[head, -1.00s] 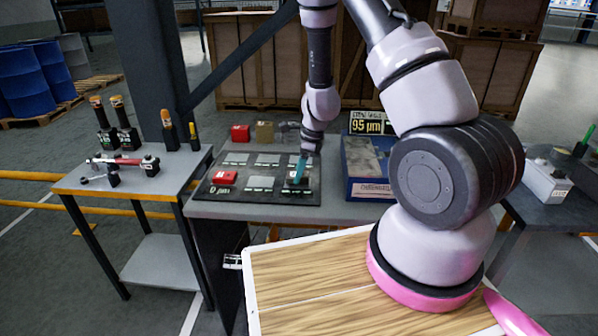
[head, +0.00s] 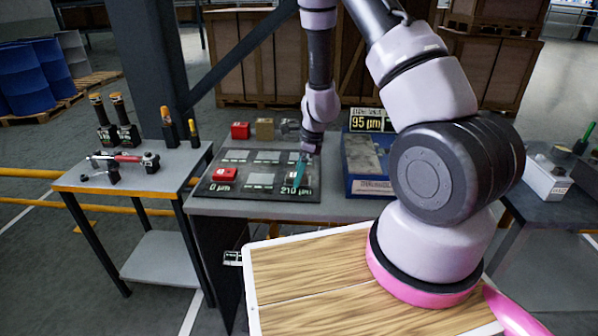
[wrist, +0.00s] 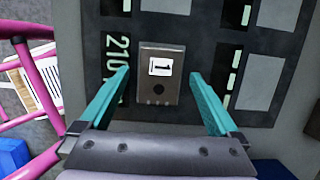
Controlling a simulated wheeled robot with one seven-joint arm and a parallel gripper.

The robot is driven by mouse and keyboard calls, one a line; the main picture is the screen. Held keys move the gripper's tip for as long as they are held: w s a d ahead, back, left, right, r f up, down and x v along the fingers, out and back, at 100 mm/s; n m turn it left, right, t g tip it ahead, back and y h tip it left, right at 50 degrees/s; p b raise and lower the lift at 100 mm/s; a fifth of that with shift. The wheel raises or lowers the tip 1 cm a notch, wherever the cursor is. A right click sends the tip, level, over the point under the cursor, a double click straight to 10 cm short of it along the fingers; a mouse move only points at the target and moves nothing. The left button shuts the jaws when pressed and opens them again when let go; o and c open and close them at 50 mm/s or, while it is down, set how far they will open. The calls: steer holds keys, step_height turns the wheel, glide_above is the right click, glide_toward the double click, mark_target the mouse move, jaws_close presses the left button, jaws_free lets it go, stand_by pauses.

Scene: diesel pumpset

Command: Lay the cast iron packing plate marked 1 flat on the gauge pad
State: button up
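The dark grey plate marked 1 (wrist: 153,88) lies flat on the dark board (head: 220,187), beside the characters "210" in the wrist view. My gripper (wrist: 161,76) is open, with its teal fingers on either side of the plate and a visible gap at each side. In the head view my gripper (head: 302,166) is over the right part of the board, and I cannot clearly make out the plate there. A "210 µm" readout (head: 295,190) shows at the board's front right. Which surface is the gauge pad is not labelled legibly.
A blue-edged box (head: 368,165) with a "95 µm" sign (head: 366,121) is at right. A tool table (head: 118,180) stands left.

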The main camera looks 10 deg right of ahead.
steer(key=w+v, duration=0.1)
steer(key=v, duration=0.9)
steer(key=shift+s+d+r, duration=0.2)
steer(key=shift+s+r, duration=0.2)
steer(key=shift+s, duration=0.1)
steer(key=shift+r, duration=2.95)
